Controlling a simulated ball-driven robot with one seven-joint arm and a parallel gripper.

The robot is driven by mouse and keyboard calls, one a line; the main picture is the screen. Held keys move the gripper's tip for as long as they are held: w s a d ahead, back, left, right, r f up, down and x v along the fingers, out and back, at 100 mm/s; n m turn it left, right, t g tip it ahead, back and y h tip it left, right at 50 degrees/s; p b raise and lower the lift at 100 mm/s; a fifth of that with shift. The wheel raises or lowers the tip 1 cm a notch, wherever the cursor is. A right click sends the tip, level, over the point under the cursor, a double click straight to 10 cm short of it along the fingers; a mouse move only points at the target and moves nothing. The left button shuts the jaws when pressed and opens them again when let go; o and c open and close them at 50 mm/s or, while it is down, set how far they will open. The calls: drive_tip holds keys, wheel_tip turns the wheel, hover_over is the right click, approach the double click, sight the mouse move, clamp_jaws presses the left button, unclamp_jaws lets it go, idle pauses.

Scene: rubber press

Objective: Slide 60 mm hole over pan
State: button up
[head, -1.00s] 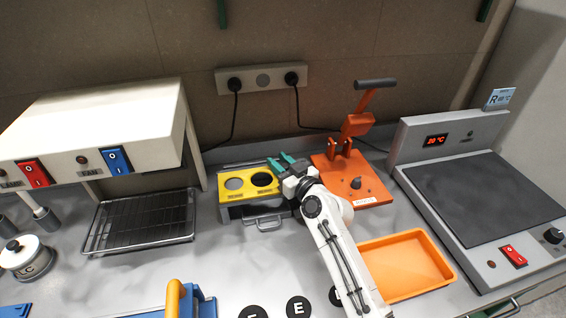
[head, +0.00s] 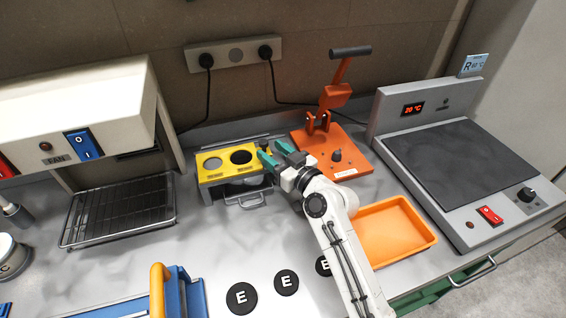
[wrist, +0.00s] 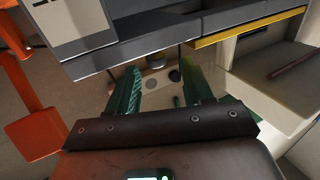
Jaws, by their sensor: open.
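The yellow plate (head: 226,158) lies on top of a grey box-like unit with a front handle (head: 245,200). It has two round holes, the left showing light grey and the right showing black. Their labels are too small to read, so I cannot tell which is 60 mm. My gripper (head: 274,155) is open, its green fingers at the plate's right end. In the wrist view the two green fingers (wrist: 158,88) are apart with nothing between them. A yellow edge (wrist: 245,27) on a dark grey body shows above them. I cannot tell whether a finger touches the plate. I see no pan clearly.
An orange press (head: 330,140) stands just right of my gripper. An orange tray (head: 432,238) lies beside my arm, with a hot plate (head: 450,160) further right. A wire rack (head: 118,215) is at the left. Several black discs marked E (head: 241,297) lie in front.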

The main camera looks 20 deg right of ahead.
drive_tip(key=shift+b+v, duration=0.4)
drive_tip(key=shift+v, duration=1.55)
